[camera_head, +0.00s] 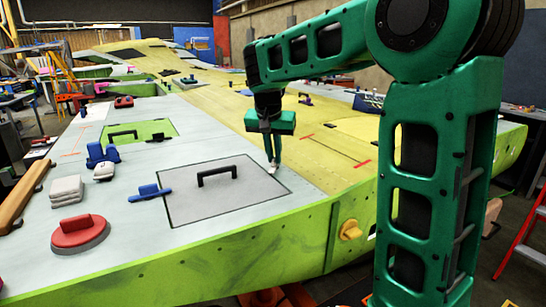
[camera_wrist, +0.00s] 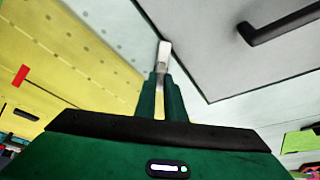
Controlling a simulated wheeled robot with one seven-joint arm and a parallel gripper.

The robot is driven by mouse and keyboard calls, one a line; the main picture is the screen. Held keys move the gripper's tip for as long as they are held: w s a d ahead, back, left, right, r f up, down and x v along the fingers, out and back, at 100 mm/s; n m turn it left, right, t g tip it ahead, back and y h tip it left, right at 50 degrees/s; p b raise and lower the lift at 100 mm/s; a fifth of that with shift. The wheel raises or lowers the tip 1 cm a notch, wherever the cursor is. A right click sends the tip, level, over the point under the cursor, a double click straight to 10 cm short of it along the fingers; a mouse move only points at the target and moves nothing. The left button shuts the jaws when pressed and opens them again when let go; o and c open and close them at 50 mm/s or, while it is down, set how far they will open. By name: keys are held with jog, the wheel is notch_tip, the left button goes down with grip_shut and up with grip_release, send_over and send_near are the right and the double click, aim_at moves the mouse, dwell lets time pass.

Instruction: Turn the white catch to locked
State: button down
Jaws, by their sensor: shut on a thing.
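The small white catch (camera_head: 272,168) sits on the wing skin beside the right edge of the grey hatch panel (camera_head: 245,197). My gripper (camera_head: 275,158) points down over it and is shut on it. In the wrist view, the white catch (camera_wrist: 165,50) sticks out beyond the fingertips of my gripper (camera_wrist: 161,82), beside the panel's dark seam near a corner. The fingers hide part of the catch. I cannot tell whether it reaches over the seam.
A black handle (camera_head: 217,174) stands on the grey panel, with a blue catch (camera_head: 150,192) at its left edge. A red round object (camera_head: 80,233), grey blocks (camera_head: 67,190) and blue objects (camera_head: 101,154) lie to the left. The yellow skin (camera_head: 330,160) behind is mostly clear.

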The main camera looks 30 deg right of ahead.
jog(key=m, duration=0.1)
jog(key=m+g, duration=0.1)
jog(key=m, duration=0.1)
jog(key=m+h, duration=0.1)
jog(key=m, duration=0.1)
jog(key=shift+w+a+g, duration=0.3)
jog(key=shift+w+g, duration=0.05)
jog(key=shift+g, duration=0.05)
jog(key=shift+w+r+m+g, duration=0.15)
jog(key=shift+m+g, duration=0.55)
jog(key=shift+m, duration=1.3)
jog(key=c, duration=1.8)
grip_release()
jog(key=shift+c, duration=0.2)
jog(key=shift+h, duration=0.3)
jog(key=v, duration=1)
jog(key=shift+r, duration=0.25)
jog(key=shift+w+a, duration=0.1)
